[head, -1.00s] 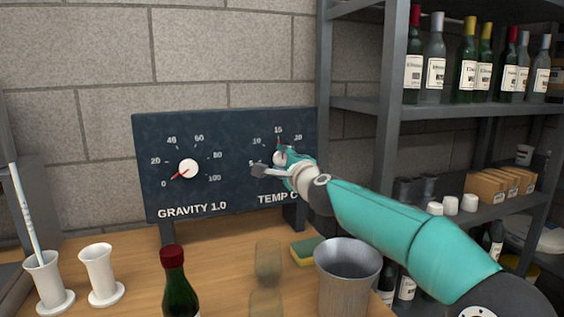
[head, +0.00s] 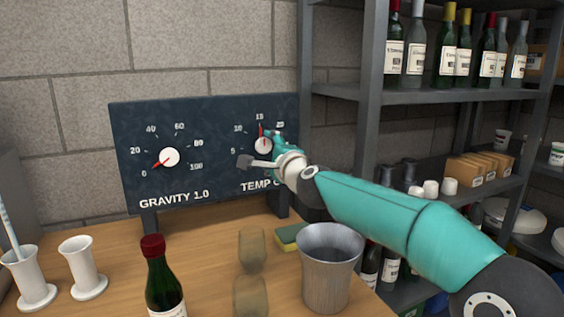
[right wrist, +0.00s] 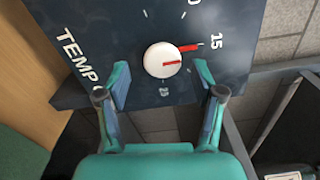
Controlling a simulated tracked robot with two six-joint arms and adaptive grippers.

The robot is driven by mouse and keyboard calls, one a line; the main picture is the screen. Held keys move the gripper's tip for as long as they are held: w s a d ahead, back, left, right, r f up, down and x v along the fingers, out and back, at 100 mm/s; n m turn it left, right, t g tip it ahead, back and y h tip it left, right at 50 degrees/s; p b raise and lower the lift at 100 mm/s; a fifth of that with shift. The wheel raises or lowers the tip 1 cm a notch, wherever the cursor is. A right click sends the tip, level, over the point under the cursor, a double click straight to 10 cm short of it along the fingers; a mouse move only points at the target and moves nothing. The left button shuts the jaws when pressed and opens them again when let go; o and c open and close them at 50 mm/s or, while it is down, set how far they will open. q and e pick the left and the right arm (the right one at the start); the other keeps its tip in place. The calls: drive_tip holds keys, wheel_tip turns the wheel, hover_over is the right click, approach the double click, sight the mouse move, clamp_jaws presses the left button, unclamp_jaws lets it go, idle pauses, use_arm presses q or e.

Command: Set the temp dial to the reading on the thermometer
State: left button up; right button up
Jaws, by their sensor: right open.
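The temp dial (head: 263,146) is a round white knob with a red pointer on a dark panel. Its pointer stands at about the 15 mark. In the right wrist view the same temp dial (right wrist: 160,61) lies ahead of the fingers, its pointer at or very near 15. My right gripper (head: 258,151) is open in front of the dial. In the right wrist view the right gripper (right wrist: 166,92) has its fingers spread wide, nothing between them, apart from the knob. A white rod (head: 9,222) stands in a white holder at far left; I cannot tell whether it is the thermometer. My left gripper is out of view.
The gravity dial (head: 169,157) is on the panel's left, its pointer near 0. A green bottle (head: 162,280), a metal bucket (head: 331,262), glasses (head: 251,250), a sponge (head: 290,237) and a white cup (head: 83,266) stand on the bench. Shelves (head: 440,97) fill the right.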

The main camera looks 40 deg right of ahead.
drive_tip(key=v, duration=0.9)
drive_tip(key=shift+s, duration=0.3)
